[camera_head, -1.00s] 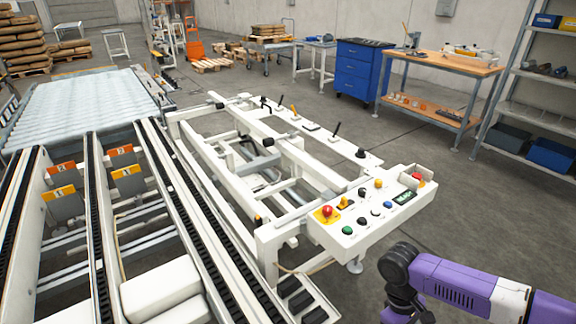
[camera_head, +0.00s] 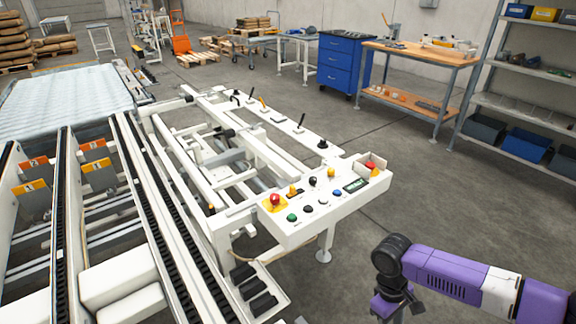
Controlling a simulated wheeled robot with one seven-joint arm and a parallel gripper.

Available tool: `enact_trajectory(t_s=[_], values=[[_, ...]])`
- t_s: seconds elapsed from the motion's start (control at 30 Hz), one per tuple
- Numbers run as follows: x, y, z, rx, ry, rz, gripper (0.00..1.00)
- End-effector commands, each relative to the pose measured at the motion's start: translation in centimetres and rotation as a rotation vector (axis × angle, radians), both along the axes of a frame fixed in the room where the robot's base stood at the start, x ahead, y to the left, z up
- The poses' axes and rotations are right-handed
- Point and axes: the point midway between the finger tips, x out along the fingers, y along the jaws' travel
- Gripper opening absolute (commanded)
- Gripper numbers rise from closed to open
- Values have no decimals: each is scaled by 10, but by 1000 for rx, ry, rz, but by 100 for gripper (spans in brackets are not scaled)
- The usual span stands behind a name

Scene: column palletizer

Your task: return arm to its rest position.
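My purple, white and black arm (camera_head: 455,278) reaches in from the right edge at the lower right, over the grey floor.
A blue drawer cabinet (camera_head: 340,65), a wooden workbench (camera_head: 420,55) and a grey shelf rack (camera_head: 520,115) stand at the back right. The floor between is clear.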

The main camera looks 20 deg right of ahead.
Motion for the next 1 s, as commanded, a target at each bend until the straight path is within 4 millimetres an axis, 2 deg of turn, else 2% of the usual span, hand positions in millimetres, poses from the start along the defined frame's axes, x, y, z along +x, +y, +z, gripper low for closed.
enact_trajectory(t_s=[0.13, 0.3, 0.43, 0.57, 0.67, 0.77, 0.87, 1.0], values=[[20, 9, -4, 18, -93, 43, 37], [43, 31, -9, 43, -224, 145, 37], [54, 42, -11, 65, -336, 230, 37], [57, 46, -12, 94, -460, 318, 37], [49, 47, -9, 127, -567, 391, 37], [30, 47, -5, 169, -672, 455, 37], [0, 50, 3, 222, -770, 504, 37], [-51, 62, 20, 303, -896, 541, 37]])
